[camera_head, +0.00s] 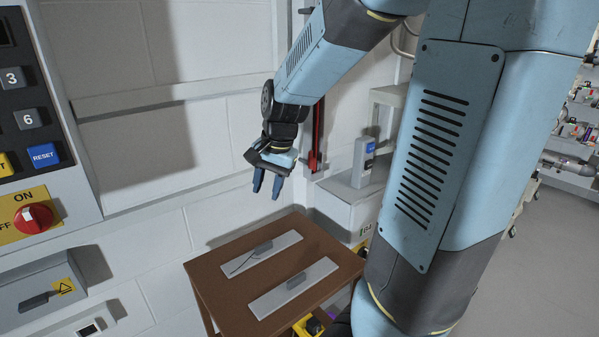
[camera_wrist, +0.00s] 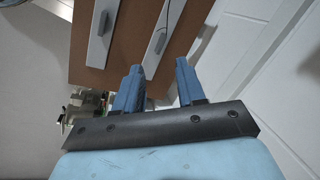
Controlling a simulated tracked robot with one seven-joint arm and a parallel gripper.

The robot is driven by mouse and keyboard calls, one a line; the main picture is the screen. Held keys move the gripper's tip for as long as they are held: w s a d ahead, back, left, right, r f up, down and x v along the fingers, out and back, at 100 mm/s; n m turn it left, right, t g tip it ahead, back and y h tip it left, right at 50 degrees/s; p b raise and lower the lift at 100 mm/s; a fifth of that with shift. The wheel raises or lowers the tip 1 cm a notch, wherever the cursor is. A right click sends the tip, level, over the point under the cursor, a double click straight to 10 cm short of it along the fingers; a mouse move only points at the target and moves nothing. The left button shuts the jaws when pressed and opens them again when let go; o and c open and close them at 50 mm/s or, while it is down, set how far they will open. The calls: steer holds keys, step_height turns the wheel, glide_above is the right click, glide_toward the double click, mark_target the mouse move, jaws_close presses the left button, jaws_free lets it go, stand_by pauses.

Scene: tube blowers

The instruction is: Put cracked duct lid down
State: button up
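The cracked duct lid (camera_head: 262,254) is a flat grey-white plate with a raised grey handle and a dark crack line. It lies flat on the brown table (camera_head: 215,268), on the side nearer the wall. In the wrist view it appears as the right-hand plate (camera_wrist: 157,48), partly cut off by the frame. A second, similar lid (camera_head: 293,288) without a visible crack lies beside it, and shows at left in the wrist view (camera_wrist: 98,50). My gripper (camera_head: 267,193) is above the table, apart from both lids. Its two blue fingers (camera_wrist: 159,65) are spread with nothing between them.
A control panel (camera_head: 40,130) with buttons and a red knob is on the left wall. A grey box (camera_head: 345,208) carrying a small device (camera_head: 363,162) stands behind the table at right. Something yellow (camera_head: 308,326) is below the table's front edge. Stocked shelves (camera_head: 575,140) are far right.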

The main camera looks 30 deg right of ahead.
steer(key=s+r+n+t+h, duration=0.1)
steer(key=s+r+n, duration=0.3)
steer(key=s, duration=0.3)
steer(key=s+r+n+t+h, duration=0.1)
steer(key=s+r+n+t, duration=0.1)
steer(key=s+r+n, duration=0.2)
steer(key=s+r, duration=0.2)
steer(key=s, duration=0.2)
steer(key=shift+s+d+r+n+t, duration=0.2)
steer(key=shift+d+r+n+t, duration=0.1)
steer(key=shift+r+n, duration=0.1)
